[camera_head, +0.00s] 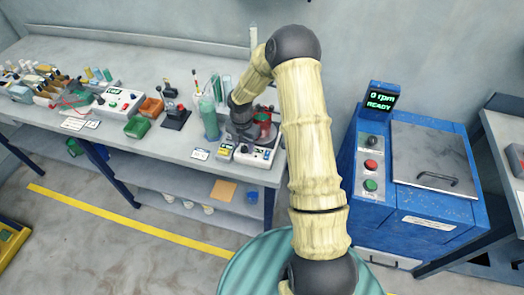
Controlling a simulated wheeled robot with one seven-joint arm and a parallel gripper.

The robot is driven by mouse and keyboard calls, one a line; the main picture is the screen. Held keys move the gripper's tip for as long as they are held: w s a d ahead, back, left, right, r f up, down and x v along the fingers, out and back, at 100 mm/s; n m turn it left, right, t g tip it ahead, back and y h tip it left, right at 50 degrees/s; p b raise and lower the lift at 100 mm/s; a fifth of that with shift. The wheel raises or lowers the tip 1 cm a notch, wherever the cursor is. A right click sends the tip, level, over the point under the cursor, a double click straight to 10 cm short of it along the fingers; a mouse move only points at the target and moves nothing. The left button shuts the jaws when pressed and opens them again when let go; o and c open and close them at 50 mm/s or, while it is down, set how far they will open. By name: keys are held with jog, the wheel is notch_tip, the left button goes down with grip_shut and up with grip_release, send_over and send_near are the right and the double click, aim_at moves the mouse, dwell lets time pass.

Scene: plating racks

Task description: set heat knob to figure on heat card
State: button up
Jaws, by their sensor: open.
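A white hotplate-like unit (257,154) stands at the right end of the long bench, with a small dark display or control on its front face. I cannot make out a heat knob or its setting at this size. Small printed cards lie at the bench's front edge: a white and blue card (200,154) and a yellow-green block or card (225,151). Their figures are unreadable. My gripper (241,136) points down over the left part of the unit. Its fingers are dark and small here; it appears empty, and I cannot tell whether it touches the unit.
A green cylinder (209,119) stands close left of my gripper, and a red vessel (263,121) close right. A black stand (175,117), a green box (138,127) and a white power unit (118,104) stand further left. A blue machine (430,215) reading "0 rpm READY" stands right.

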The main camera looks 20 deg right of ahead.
aim_at(244, 148)
notch_tip(244, 148, up, 17)
jog(key=b, duration=0.2)
jog(key=s+r+m+t+p, duration=0.1)
jog(key=s+r+m+p, duration=0.1)
jog(key=s+m, duration=0.8)
jog(key=s+a+r+m+t+p, duration=0.1)
jog(key=s+r+m+p, duration=0.1)
jog(key=s+m, duration=0.9)
jog(key=m, duration=0.4)
jog(key=shift+s+r+m+t, duration=0.3)
jog(key=shift+r, duration=0.05)
jog(key=shift+a, duration=0.1)
jog(key=shift+c, duration=1.4)
jog(key=shift+s, duration=0.25)
